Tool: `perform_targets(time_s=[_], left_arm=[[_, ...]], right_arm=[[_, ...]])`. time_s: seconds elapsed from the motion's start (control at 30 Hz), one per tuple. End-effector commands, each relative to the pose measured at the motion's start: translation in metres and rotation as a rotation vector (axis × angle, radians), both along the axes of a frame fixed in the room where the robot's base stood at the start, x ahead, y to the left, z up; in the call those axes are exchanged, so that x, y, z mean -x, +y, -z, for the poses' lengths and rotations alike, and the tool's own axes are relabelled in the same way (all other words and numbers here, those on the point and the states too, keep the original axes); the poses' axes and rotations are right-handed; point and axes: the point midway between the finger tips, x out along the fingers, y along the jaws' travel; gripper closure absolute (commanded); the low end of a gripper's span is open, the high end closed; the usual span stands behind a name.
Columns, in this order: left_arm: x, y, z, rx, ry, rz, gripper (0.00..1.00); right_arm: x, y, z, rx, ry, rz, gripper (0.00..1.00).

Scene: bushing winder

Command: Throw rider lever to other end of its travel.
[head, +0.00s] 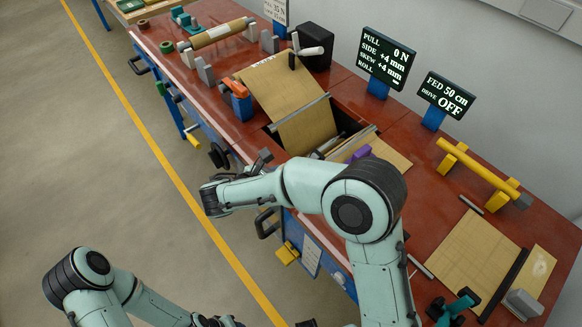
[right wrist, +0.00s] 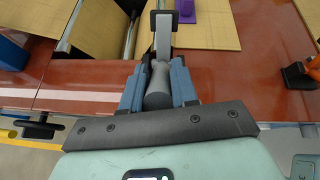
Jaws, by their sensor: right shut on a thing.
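The rider lever shows in the right wrist view as a grey rounded handle (right wrist: 158,82) on a flat grey stem that runs up to a dark block over the bench. My right gripper (right wrist: 158,88) is shut on this handle, with one blue-grey finger on each side. In the head view my right forearm reaches left across the bench's front edge and hides most of the lever and gripper. My left arm is low at the left of the head view; its gripper does not show clearly at the bottom edge.
Beside the lever lie the roller gap and a purple block (right wrist: 186,8). The head view shows a tan sheet (head: 290,105), a black handwheel (head: 218,155) on the bench front, two displays (head: 387,57) at the back and a yellow bar (head: 478,170) at right. The floor aisle is clear.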

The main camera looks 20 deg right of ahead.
Motion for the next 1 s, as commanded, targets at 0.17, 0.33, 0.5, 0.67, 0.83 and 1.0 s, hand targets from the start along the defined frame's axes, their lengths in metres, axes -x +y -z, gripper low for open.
perform_targets(time_s=[0.17,0.33,0.5,0.67,0.83,1.0], left_arm=[[0.001,0.0,0.001,0.0,0.001,0.0,0.57],[0.001,0.0,0.002,0.0,0.001,-0.001,0.57],[0.002,0.0,0.002,0.0,0.002,0.0,0.57],[0.002,0.0,0.002,0.0,0.002,0.0,0.57],[0.002,0.0,0.003,0.0,0.002,0.0,0.57],[0.002,0.0,0.003,0.0,0.002,0.0,0.57]], right_arm=[[0.002,0.005,0.012,0.111,-0.039,-0.003,1.0],[0.003,0.006,0.018,0.183,-0.069,-0.002,1.0],[0.003,0.006,0.021,0.224,-0.087,0.0,1.0],[0.003,0.006,0.022,0.24,-0.094,0.0,1.0],[0.003,0.005,0.023,0.244,-0.093,0.001,1.0],[0.004,0.005,0.024,0.244,-0.09,0.001,1.0]])
